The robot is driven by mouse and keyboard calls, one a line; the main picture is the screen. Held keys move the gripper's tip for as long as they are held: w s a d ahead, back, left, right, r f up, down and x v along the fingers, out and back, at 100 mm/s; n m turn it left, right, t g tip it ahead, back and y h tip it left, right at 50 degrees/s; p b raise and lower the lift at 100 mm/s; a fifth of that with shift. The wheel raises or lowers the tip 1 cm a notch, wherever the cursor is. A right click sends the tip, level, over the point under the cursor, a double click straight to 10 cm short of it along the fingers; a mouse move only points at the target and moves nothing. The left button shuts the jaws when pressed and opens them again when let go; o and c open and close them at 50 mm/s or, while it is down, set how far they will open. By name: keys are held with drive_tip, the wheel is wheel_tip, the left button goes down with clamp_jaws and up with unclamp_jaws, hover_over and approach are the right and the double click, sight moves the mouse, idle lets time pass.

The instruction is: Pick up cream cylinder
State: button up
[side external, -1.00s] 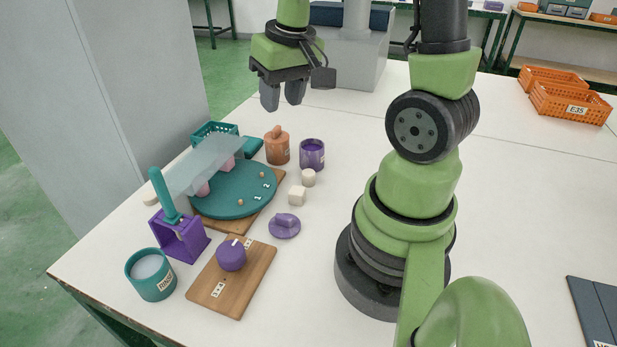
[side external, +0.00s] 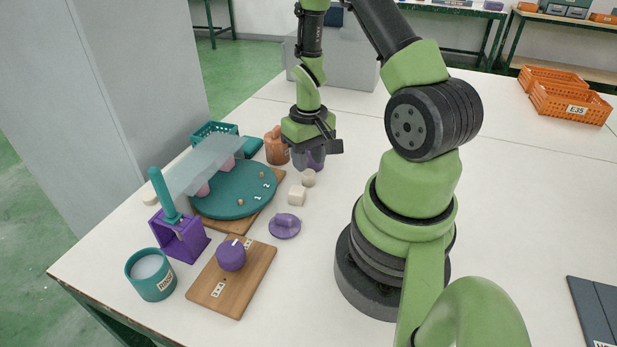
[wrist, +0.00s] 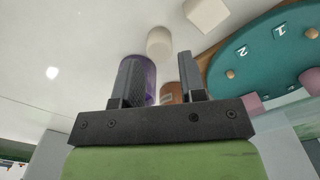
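The cream cylinder (side external: 308,177) stands on the white table in the side view, just in front of the purple cup (side external: 317,160). In the wrist view the cream cylinder (wrist: 159,42) shows beyond my fingertips, roughly midway between them. My gripper (side external: 309,160) points down behind the cylinder, over the purple cup, which its fingers partly cover. In the wrist view its two fingers (wrist: 160,72) are apart with nothing held between them.
A cream cube (side external: 297,195) sits close in front of the cylinder. The teal turntable (side external: 235,190) is to the left, and an orange jar (side external: 277,147) stands beside the purple cup. A purple lid (side external: 285,226) lies nearer.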

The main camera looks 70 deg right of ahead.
sight(308, 172)
wheel_tip(308, 172, down, 4)
drive_tip(key=shift+d+f, duration=0.1)
drive_tip(key=shift+w, duration=0.1)
drive_tip(key=shift+c, duration=0.3)
drive_tip(key=c, duration=0.5)
